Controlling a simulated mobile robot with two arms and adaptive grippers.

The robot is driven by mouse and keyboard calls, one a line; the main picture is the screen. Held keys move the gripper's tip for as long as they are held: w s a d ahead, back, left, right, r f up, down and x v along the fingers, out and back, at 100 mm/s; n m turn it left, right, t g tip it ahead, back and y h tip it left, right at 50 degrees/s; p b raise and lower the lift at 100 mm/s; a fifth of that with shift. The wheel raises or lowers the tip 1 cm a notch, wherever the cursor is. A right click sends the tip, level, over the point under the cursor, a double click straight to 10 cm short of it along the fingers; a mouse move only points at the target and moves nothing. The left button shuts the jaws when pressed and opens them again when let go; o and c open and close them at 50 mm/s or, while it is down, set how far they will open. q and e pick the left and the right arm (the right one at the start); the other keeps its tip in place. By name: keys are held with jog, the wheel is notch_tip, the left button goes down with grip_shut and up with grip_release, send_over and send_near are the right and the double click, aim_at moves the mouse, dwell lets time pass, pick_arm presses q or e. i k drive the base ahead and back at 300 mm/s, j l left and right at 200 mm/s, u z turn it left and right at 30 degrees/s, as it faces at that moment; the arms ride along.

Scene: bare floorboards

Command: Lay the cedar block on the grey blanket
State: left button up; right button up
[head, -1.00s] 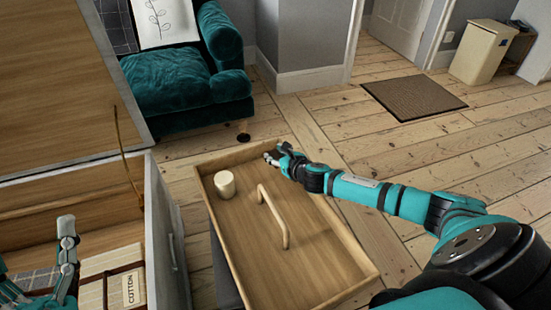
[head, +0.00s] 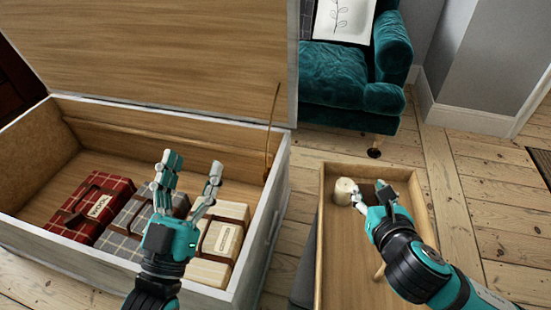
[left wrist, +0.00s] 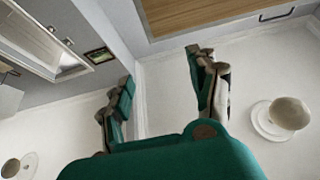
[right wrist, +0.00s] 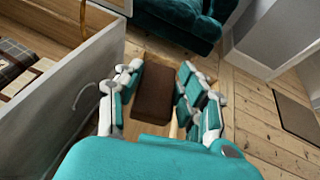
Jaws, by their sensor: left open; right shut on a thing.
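The cedar block (right wrist: 165,90) is a dark brown block between the fingers of my right gripper (right wrist: 160,88), which is shut on it. In the head view my right gripper (head: 368,192) is over the wooden tray, beside a pale cylinder, and its fingers mostly hide the block. The grey blanket (head: 127,217) is a folded grey checked bundle with a dark strap, lying in the open chest between two other bundles. My left gripper (head: 190,172) is open and empty above the chest, in front of part of the grey blanket.
The chest (head: 262,235) has its lid (head: 170,50) raised. A red checked blanket (head: 88,205) and a cream one (head: 225,235) flank the grey one. The chest's right wall stands between it and the tray (head: 335,285), which holds the pale cylinder (head: 344,190). A teal armchair (head: 345,75) is behind.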

aim_at(130, 249)
jog(key=j+u, duration=0.1)
jog(key=u, duration=1.6)
jog(key=i+j+u, duration=0.1)
jog(key=i, duration=0.25)
jog(key=i+j+u, duration=0.1)
jog(key=i+j, duration=0.2)
jog(key=i+j+u, duration=0.1)
jog(key=i, duration=0.4)
